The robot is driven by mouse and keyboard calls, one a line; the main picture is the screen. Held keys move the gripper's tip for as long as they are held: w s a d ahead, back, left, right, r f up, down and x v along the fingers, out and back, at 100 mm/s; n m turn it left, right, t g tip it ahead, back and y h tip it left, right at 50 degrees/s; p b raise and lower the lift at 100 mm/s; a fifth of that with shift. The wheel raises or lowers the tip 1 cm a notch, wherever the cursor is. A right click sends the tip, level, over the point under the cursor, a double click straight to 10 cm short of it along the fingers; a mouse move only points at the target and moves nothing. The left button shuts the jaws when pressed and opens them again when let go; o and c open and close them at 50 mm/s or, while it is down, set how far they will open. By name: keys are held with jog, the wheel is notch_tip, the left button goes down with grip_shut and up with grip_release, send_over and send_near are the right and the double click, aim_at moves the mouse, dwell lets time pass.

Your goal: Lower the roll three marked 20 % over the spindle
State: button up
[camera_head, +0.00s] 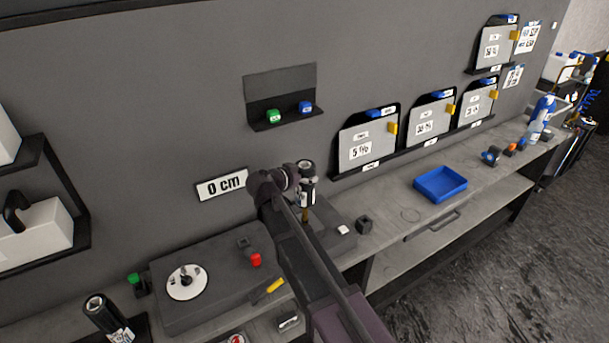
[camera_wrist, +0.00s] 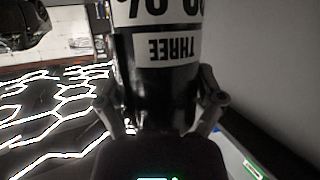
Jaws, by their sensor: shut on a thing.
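My gripper (camera_head: 296,182) is shut on a black roll (camera_head: 308,196) with a white label, held upright above the bench. In the wrist view the roll (camera_wrist: 158,92) stands between the fingers of my gripper (camera_wrist: 160,108); its label reads THREE upside down, with part of a percent figure cut off at the top. A short brass-coloured post (camera_head: 305,214) shows just below the roll, over a dark grey base (camera_head: 335,222). I cannot tell whether this post is the spindle or whether the roll touches it. A white disc (camera_head: 184,290) with a small centre pin lies on a dark box at left.
Another black roll (camera_head: 97,305) stands at bottom left. A blue tray (camera_head: 440,183) and small dark block (camera_head: 364,226) are to the right.

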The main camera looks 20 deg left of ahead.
jog(key=shift+f+b, duration=4.75)
jog(key=shift+f, duration=0.15)
jog(key=shift+f, duration=0.25)
jog(key=o, duration=1)
jog(key=shift+o, duration=0.2)
jog(key=shift+r, duration=0.1)
notch_tip(320, 180, up, 17)
jog(key=p, duration=1.6)
jog(key=shift+p, duration=0.3)
